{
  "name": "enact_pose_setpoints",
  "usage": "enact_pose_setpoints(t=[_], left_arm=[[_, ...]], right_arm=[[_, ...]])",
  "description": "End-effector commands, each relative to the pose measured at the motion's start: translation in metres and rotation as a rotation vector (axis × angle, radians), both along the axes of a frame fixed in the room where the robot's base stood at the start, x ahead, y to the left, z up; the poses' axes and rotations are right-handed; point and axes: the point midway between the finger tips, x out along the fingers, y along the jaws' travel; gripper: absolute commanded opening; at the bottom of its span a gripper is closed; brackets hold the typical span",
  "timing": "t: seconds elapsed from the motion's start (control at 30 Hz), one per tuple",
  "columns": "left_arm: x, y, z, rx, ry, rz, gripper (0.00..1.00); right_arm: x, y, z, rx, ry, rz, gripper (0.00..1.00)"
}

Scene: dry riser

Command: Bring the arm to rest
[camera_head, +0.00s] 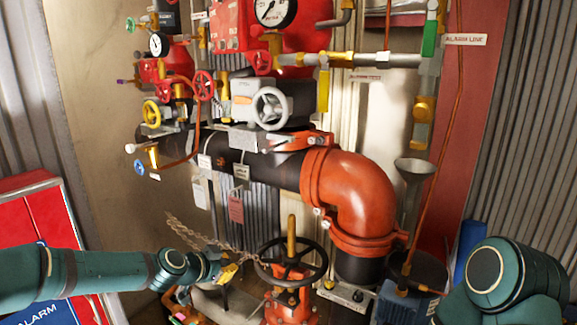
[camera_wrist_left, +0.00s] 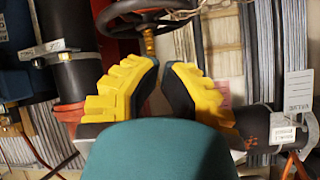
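My left arm comes in from the left in the head view. Its gripper (camera_head: 228,272) has yellow fingers and is left of the black handwheel (camera_head: 318,258) on a red valve. In the left wrist view the two yellow fingers (camera_wrist_left: 160,75) have dark inner pads with a gap between them, narrow at the tips. Nothing is held between them. The handwheel (camera_wrist_left: 135,14) shows beyond the fingertips; I cannot tell how far off it is. My right arm (camera_head: 500,280) shows at the lower right of the head view, but its gripper is out of view.
A large red pipe elbow (camera_head: 350,195) and a black pipe (camera_head: 255,165) cross the middle. A chain (camera_head: 195,238) hangs near my left gripper. A red cabinet (camera_head: 28,222) stands at the left. A blue-grey motor-like unit (camera_head: 405,303) is near my right arm.

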Motion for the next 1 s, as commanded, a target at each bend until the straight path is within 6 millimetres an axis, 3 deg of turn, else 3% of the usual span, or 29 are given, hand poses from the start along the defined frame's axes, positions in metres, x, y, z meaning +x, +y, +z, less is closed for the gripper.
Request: enact_pose_setpoints(t=[0.03, 0.2, 0.4, 0.5, 0.6, 0.7, 0.8, 1.0], left_arm=[[-0.016, -0.016, -0.033, -0.04, 0.084, 0.019, 0.0], [-0.077, -0.05, -0.127, -0.17, 0.373, 0.152, 0.0], [-0.175, -0.071, -0.222, -0.267, 0.71, 0.381, 0.0], [-0.225, -0.072, -0.256, -0.291, 0.852, 0.516, 0.0], [-0.265, -0.067, -0.277, -0.304, 0.952, 0.641, 0.0], [-0.29, -0.063, -0.288, -0.311, 1.009, 0.73, 0.0], [-0.303, -0.06, -0.292, -0.315, 1.037, 0.777, 0.0], [-0.305, -0.059, -0.292, -0.318, 1.042, 0.791, 0.0]], right_arm=[[0.0, 0.0, -0.004, 0.0, 0.001, 0.0, 0.78], [-0.001, 0.001, -0.013, -0.001, 0.004, 0.002, 0.78], [-0.002, 0.001, -0.023, -0.002, 0.005, 0.004, 0.78], [-0.002, 0.001, -0.028, -0.002, 0.006, 0.004, 0.78], [-0.003, 0.002, -0.032, -0.003, 0.008, 0.004, 0.78], [-0.003, 0.002, -0.033, -0.003, 0.007, 0.005, 0.78], [-0.003, 0.002, -0.034, -0.003, 0.008, 0.005, 0.78], [-0.003, 0.002, -0.034, -0.003, 0.008, 0.005, 0.78]])
